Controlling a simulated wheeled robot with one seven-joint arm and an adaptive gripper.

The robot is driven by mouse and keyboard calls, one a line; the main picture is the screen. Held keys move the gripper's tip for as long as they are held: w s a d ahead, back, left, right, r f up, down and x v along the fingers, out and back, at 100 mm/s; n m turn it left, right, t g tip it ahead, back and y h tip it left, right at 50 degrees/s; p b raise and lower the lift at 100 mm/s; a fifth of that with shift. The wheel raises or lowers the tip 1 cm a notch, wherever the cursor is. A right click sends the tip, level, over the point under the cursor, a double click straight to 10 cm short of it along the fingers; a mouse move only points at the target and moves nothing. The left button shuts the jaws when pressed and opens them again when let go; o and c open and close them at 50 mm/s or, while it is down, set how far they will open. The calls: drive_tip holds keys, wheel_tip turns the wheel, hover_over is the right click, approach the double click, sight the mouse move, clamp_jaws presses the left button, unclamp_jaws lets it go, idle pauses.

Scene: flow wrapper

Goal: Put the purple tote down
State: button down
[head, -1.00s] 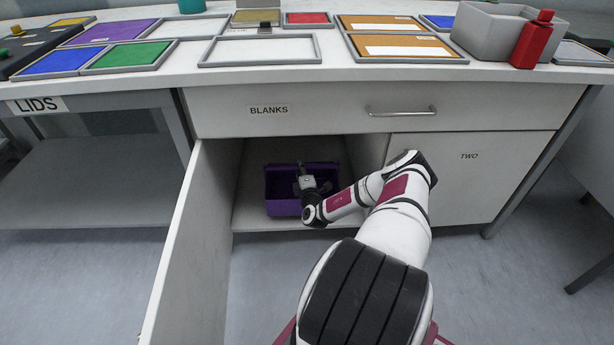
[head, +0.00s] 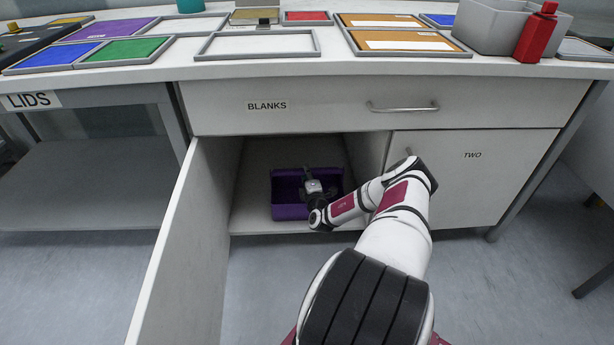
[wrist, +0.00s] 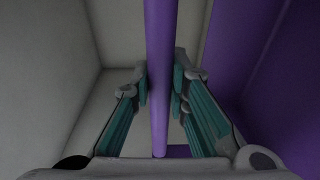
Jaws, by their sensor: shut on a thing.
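The purple tote (head: 287,211) is inside the open lower cupboard, low over or on its floor; I cannot tell if its base touches. My gripper (head: 309,178) reaches into the cupboard at the tote. In the wrist view my gripper (wrist: 160,88) has its teal-padded fingers on both sides of a purple bar (wrist: 160,60), which looks like the tote's handle or rim. The tote's purple wall (wrist: 245,50) fills the right of that view. My wrist hides part of the tote's inside.
The cupboard's open door (head: 185,240) stands on the left. The closed door marked TWO (head: 472,185) is on the right, under the BLANKS drawer (head: 330,108). Bare cupboard floor (head: 250,222) shows left of the tote. Trays and a red bottle (head: 537,35) stand on the worktop.

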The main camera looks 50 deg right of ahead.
idle(0.3)
drive_tip(key=c, duration=1.5)
unclamp_jaws()
drive_tip(key=shift+c, duration=0.2)
drive_tip(key=shift+r, duration=0.15)
drive_tip(key=p+v, duration=0.5)
drive_tip(key=v, duration=0.7)
